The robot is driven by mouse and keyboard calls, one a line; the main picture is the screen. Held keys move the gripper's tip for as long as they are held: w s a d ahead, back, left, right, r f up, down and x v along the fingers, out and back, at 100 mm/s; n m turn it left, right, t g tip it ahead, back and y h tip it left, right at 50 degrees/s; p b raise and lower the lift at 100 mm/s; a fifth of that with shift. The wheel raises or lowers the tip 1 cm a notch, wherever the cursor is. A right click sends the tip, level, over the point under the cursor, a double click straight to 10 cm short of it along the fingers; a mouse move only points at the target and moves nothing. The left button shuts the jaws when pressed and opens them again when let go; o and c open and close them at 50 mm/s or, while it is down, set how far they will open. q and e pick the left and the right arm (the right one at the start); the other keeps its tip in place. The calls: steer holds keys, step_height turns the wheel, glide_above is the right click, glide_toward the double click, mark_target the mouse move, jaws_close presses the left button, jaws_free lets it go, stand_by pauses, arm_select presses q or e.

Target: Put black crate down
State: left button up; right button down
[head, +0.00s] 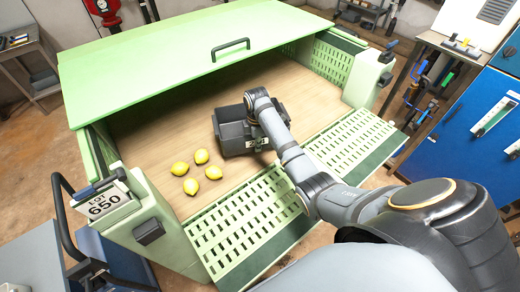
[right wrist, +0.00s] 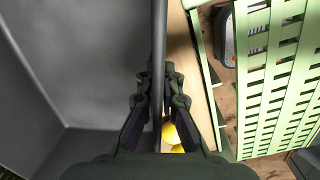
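The black crate (head: 232,137) is inside the big green bin (head: 253,219), over its wooden floor, to the right of several yellow lemons (head: 201,156). My right arm reaches down over the crate's right side. In the right wrist view, my right gripper (right wrist: 160,78) has a finger on each side of the crate's thin wall and is closed on it. The crate's grey inside (right wrist: 95,65) fills the left of that view and its visible part is empty. I cannot tell whether the crate's bottom touches the floor. My left gripper is not in view.
The green lid (head: 180,60) with a black handle stands raised behind. A slotted green front panel (head: 240,225) and a slotted side wall (head: 332,62) edge the bin. Bare wooden floor (head: 155,125) lies left of the crate. A blue cabinet (head: 470,125) stands at right.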

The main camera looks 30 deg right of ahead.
mark_target(260, 156)
steer(key=shift+w+d+f, duration=0.25)
steer(key=shift+d+f, duration=0.15)
steer(key=shift+f, duration=0.15)
steer(key=shift+w+d+f, duration=0.2)
steer(key=shift+d+f, duration=0.2)
steer(key=shift+f, duration=0.1)
step_height(260, 156, down, 2)
steer(key=shift+d+f, duration=0.1)
steer(key=shift+f, duration=0.6)
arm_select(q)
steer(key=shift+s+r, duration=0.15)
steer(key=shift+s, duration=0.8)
arm_select(e)
steer(key=shift+f, duration=0.1)
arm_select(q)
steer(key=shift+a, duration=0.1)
arm_select(e)
steer(key=c, duration=1.5)
jaws_free()
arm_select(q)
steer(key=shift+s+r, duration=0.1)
